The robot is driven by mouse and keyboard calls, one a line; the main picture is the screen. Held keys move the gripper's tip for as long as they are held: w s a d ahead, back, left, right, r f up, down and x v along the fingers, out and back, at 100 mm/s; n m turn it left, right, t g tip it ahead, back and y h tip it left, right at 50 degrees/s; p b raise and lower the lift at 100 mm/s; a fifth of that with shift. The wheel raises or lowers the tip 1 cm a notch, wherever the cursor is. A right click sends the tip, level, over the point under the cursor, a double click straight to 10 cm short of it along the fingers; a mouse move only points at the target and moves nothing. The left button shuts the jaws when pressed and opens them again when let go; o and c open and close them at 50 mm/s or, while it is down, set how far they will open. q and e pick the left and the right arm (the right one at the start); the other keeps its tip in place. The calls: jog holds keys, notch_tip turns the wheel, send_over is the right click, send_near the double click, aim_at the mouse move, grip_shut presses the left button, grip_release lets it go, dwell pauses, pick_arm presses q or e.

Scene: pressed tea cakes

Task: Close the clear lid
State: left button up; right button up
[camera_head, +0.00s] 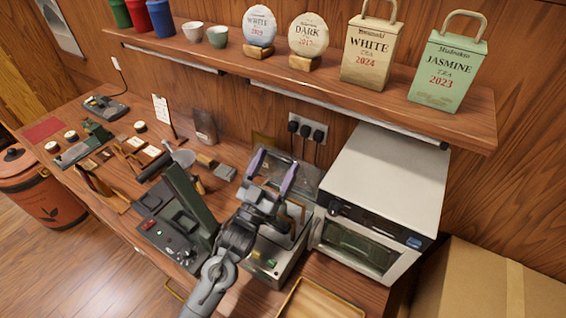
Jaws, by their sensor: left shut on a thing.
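The clear lid (309,178) is a see-through panel standing raised and tilted at the back of a steel machine (289,262). The machine has small lit buttons on its front. My left gripper (273,165), with purple fingers, reaches up over the machine from below. Its fingers are at the lid and shut on it, one on each side of the part they hold. The gripper and wrist hide much of the lid's lower part and the machine's top. My right gripper is not in view.
A white oven-like box (385,185) stands close on the right. A dark green press (188,205) stands close on the left. A wooden tray (287,304) lies in front. Above, a shelf (470,118) holds tea bags, tea cakes and cups. Black plugs (305,131) are behind.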

pick_arm(q)
jog(key=shift+s+a+f+t+h+b, duration=0.3)
jog(key=shift+s+f+h+b, duration=0.2)
jog(key=shift+s, duration=0.2)
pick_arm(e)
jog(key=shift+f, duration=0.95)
pick_arm(q)
jog(key=o, duration=1.2)
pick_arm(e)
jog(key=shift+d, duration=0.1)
pick_arm(q)
jog(key=shift+y, duration=0.3)
jog(key=shift+b+v, duration=0.4)
jog(key=shift+v, duration=3.35)
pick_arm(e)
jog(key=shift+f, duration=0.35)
